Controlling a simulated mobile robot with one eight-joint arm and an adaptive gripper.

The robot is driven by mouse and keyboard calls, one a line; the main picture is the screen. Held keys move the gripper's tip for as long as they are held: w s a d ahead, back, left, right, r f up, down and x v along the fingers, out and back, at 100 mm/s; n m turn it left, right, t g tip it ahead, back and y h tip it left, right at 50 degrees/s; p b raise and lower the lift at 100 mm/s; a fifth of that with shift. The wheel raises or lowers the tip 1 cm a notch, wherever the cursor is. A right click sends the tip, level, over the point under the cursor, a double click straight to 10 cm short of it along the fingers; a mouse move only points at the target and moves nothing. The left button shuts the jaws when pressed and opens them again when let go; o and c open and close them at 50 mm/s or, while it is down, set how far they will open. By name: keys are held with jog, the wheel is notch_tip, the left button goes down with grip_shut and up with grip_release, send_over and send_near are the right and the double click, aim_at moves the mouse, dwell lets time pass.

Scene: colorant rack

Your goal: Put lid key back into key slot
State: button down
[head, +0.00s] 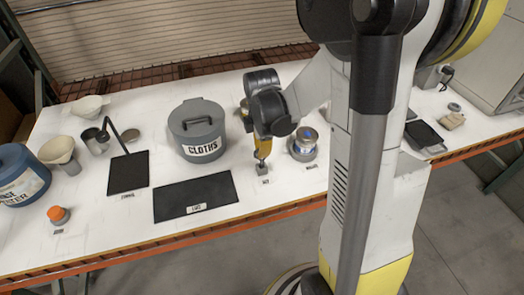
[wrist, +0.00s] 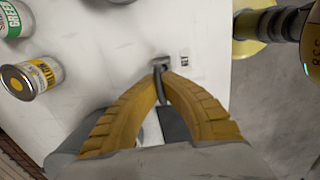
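My gripper (head: 263,150) points down near the front edge of the white table. Its yellow fingers close together in the wrist view (wrist: 162,77) on the lid key (wrist: 159,92), a thin grey metal strip that shows between them. The key slot (head: 262,168) is a small grey block right below the fingertips, and it also shows in the wrist view (wrist: 161,62) at the fingertips. A small white label lies beside it. The key's lower end is hidden, so I cannot tell whether it is inside the slot or just above it.
A grey lidded CLOTHS bin (head: 198,132) stands left of my gripper, with a black mat (head: 180,205) in front of it. A round tin (head: 303,145) stands close on the right. The yellow-labelled can (wrist: 32,79) shows in the wrist view. The table's orange front edge is near.

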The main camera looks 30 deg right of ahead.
jog(key=shift+f+b, duration=1)
jog(key=shift+f, duration=0.2)
jog(key=c, duration=1.5)
grip_release()
jog(key=shift+c, duration=0.2)
jog(key=shift+r, duration=0.1)
notch_tip(320, 180, up, 12)
jog(key=shift+s+a, duration=0.35)
jog(key=shift+s, duration=0.1)
jog(key=s+a+f+m+t+b, duration=0.2)
jog(key=s+a+m+t+b, duration=0.3)
jog(key=s+a+m, duration=0.4)
jog(key=a+m+t, duration=0.1)
jog(key=a+m, duration=0.2)
jog(key=m, duration=0.2)
jog(key=shift+s+a+m+y, duration=0.3)
jog(key=shift+s+a, duration=0.05)
jog(key=shift+f, duration=0.1)
